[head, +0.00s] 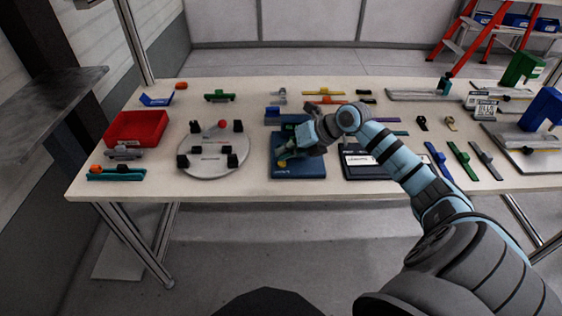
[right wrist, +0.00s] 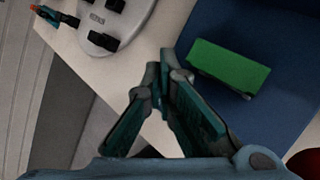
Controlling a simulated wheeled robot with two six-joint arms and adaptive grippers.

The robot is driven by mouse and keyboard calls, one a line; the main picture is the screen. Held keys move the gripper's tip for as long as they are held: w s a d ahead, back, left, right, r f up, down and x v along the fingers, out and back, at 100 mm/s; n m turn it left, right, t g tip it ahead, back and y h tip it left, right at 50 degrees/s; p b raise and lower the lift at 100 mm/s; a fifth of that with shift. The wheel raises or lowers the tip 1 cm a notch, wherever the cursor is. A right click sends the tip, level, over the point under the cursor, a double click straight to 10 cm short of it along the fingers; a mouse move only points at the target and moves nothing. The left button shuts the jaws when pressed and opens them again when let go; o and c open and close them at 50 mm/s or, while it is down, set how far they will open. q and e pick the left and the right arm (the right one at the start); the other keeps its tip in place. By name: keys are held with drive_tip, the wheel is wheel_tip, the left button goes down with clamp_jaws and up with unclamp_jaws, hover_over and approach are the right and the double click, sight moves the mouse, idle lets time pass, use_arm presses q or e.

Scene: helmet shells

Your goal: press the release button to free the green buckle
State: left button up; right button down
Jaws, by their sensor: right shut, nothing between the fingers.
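The green buckle (right wrist: 228,66) is a plain green block on a blue board (right wrist: 292,25) in the right wrist view. In the head view the blue board (head: 298,171) lies at the middle of the table, and my right gripper and arm hide much of it. My right gripper (head: 283,160) is over the left part of the board. In the right wrist view its fingertips (right wrist: 163,72) are together and empty, beside the buckle's left end with a gap in the picture. A rounded red part (right wrist: 307,163) shows at the lower right corner; I cannot tell whether it is the release button. My left gripper is out of view.
A round grey plate (head: 213,155) with black blocks stands left of the board. A red tray (head: 136,128) is farther left. A black-framed panel (head: 365,172) lies close on the right, partly under my arm. Several small straps and buckles lie around.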

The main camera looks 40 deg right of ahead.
drive_tip(key=shift+f, duration=0.35)
drive_tip(key=shift+r, duration=0.15)
idle(0.4)
drive_tip(key=shift+r+p, duration=0.65)
drive_tip(key=shift+r, duration=0.15)
wheel_tip(320, 180, up, 5)
drive_tip(key=p, duration=0.4)
idle(0.6)
